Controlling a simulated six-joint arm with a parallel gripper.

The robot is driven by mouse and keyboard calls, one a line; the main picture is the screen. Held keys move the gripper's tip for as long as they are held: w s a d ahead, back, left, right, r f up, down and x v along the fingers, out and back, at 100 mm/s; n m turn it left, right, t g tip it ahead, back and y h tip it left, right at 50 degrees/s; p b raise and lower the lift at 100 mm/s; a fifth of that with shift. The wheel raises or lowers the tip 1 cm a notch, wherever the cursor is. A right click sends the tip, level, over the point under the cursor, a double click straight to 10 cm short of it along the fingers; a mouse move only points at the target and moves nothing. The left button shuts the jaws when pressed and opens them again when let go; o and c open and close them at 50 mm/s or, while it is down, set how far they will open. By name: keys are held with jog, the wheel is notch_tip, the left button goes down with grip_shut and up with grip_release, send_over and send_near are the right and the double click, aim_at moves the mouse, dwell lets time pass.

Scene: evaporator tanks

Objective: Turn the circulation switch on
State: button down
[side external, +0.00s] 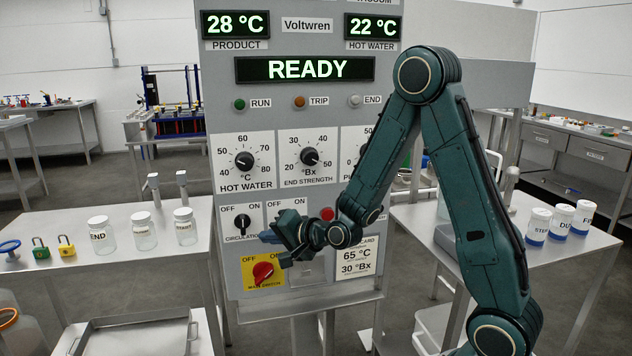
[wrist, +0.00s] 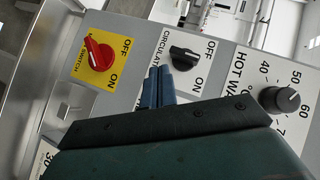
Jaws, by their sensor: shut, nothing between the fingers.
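The circulation switch (side external: 242,221) is a black rotary knob on a white plate marked OFF and ON, on the lower left of the grey control panel. It also shows in the wrist view (wrist: 184,58), just beyond my fingertips. I cannot tell for sure which mark its pointer faces. My gripper (side external: 268,237) is shut and empty, to the right of and slightly below the knob in the side view. Its blue fingers (wrist: 159,72) lie together in the wrist view, apart from the knob in the picture; contact cannot be judged.
The red main switch (side external: 263,271) on a yellow plate sits just below. The hot water dial (side external: 244,160) is above. The display (side external: 305,69) reads READY. Another switch plate (side external: 287,208) is partly hidden by my arm. A table with jars (side external: 144,231) stands left.

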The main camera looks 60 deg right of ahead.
jog(key=shift+v, duration=1.4)
jog(key=c, duration=1.6)
grip_release()
jog(key=shift+o, duration=0.6)
jog(key=shift+w+a+f+n+g, duration=0.2)
jog(key=shift+a+f+n+g, duration=0.1)
jog(key=shift+a+n, duration=0.2)
jog(key=w+a+f+n+g+h, duration=0.2)
jog(key=a+n+g, duration=0.1)
jog(key=a+n, duration=0.2)
jog(key=s+a+r+m+h, duration=0.1)
jog(key=a+r+h, duration=0.3)
jog(key=r, duration=0.6)
jog(key=shift+s+g+h, duration=0.3)
jog(key=shift+s+h, duration=0.45)
jog(key=shift+h, duration=0.45)
jog(key=shift+r, duration=0.15)
